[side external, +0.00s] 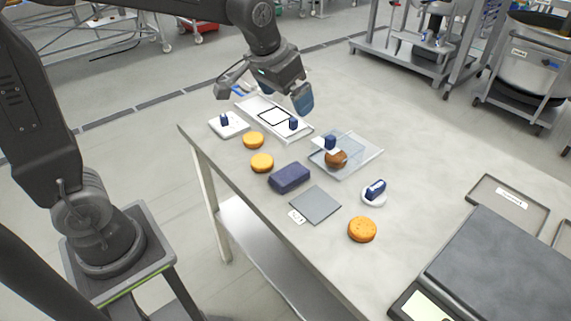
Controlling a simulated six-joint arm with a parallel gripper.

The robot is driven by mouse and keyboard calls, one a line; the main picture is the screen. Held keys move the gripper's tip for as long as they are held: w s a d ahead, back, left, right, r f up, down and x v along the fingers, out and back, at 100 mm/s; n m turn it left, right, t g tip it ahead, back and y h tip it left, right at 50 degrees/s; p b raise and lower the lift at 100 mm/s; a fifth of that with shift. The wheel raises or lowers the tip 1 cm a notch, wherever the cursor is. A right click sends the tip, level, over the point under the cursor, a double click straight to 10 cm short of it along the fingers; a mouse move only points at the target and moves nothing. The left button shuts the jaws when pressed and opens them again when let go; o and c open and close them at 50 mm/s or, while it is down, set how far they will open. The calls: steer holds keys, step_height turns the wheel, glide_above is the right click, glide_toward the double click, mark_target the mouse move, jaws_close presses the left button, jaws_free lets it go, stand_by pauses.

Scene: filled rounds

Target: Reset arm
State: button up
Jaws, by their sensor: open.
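My gripper (268,94) is in the air above the far left part of the table (420,170). Its jaws are spread, with one blue fingertip clearly visible on the right, and nothing shows between them. It is over the white tray (262,104) with a black outlined square and a dark blue knob, apart from the table items as far as I can tell. My arm reaches in from the upper left.
Orange rounds (262,162) and another orange round (362,229) lie on the table. A clear tray (366,160) holds a brown round (336,158). A dark blue block (289,177), grey square (315,205), white knobbed disc (374,199) and scale (500,270) stand nearer.

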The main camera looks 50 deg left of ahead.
steer(key=s+t, duration=0.1)
steer(key=s, duration=1.7)
steer(key=shift+s+a, duration=0.3)
